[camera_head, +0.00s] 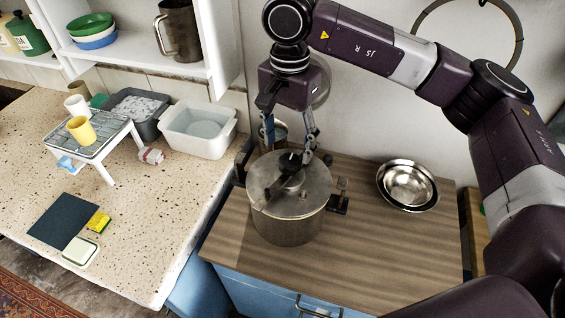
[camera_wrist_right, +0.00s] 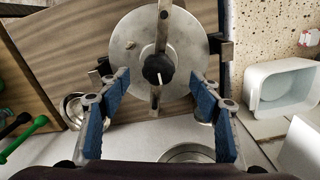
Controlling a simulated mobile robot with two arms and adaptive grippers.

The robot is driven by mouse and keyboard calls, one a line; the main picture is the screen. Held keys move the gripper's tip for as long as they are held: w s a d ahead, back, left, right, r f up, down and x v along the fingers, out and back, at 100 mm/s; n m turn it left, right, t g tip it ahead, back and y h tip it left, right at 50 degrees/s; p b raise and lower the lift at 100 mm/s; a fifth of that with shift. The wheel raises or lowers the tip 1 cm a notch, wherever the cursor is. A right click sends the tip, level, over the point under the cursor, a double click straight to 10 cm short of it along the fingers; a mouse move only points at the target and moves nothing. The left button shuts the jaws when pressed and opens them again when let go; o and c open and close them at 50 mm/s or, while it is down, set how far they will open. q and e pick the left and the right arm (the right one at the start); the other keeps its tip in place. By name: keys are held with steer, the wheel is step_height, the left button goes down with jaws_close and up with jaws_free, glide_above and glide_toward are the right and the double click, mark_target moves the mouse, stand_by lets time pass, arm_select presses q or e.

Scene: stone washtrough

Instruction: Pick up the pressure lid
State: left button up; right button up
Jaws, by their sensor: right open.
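The pressure lid (camera_head: 311,184) is a round metal disc with a dark crossbar and a black knob. It sits on the metal pot (camera_head: 288,231) on the wooden counter. In the right wrist view the lid (camera_wrist_right: 130,65) fills the upper middle, with its black knob (camera_wrist_right: 158,68) between the fingertips. My right gripper (camera_head: 288,152) points down just above the lid, its two blue-padded fingers open on either side of the knob; it also shows in the wrist view (camera_wrist_right: 159,80). I cannot tell whether the fingers touch the lid. My left gripper is out of view.
Nested metal bowls (camera_head: 409,185) stand on the counter (camera_head: 350,250) to the pot's right. To the left, the speckled worktop (camera_head: 150,230) bears a white basin (camera_head: 199,130), a grey tub (camera_head: 140,105) and a white rack (camera_head: 106,136) with a yellow cup (camera_head: 81,130).

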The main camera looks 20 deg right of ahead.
mark_target(289, 160)
steer(key=shift+w+f+p, duration=0.3)
steer(key=shift+f, duration=0.45)
steer(key=f+p, duration=0.1)
steer(key=s+f+p, duration=0.1)
steer(key=f, duration=0.1)
steer(key=shift+d+f, duration=0.1)
steer(key=shift+d, duration=0.1)
steer(key=shift+w+f+p, duration=0.15)
steer(key=shift+f+p, duration=0.15)
steer(key=shift+f, duration=0.3)
steer(key=shift+w+f+p, duration=0.15)
steer(key=shift+f+p, duration=0.1)
steer(key=shift+f, duration=0.65)
steer(key=shift+s, duration=0.1)
steer(key=c, duration=1.2)
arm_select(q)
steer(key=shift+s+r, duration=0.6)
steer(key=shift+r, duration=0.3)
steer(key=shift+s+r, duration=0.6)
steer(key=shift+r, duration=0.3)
arm_select(e)
jaws_close()
steer(key=shift+r, duration=0.15)
